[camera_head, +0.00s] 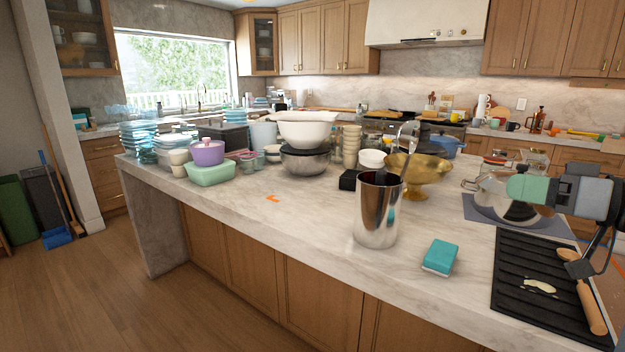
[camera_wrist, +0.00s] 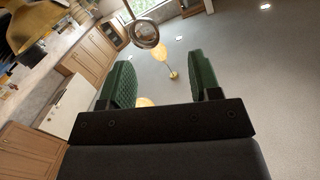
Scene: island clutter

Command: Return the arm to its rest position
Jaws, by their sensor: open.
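My gripper (camera_head: 516,188) is at the right in the head view, raised above the island near the steel pot and the black ribbed tray, with its green pads to the left. In the wrist view my gripper (camera_wrist: 162,80) shows two green fingers wide apart, with nothing between them. Part of my arm shows at the right edge of the head view. Whether the fingers touch the pot behind them cannot be told for sure.
The marble island (camera_head: 310,225) holds a steel canister (camera_head: 377,215), a teal sponge (camera_head: 440,256), a gold bowl (camera_head: 418,172), a steel pot (camera_head: 495,205) and a black tray (camera_head: 520,300) with a wooden rolling pin (camera_head: 582,300). Bowls and stacked dishes crowd its far side. The front middle is bare.

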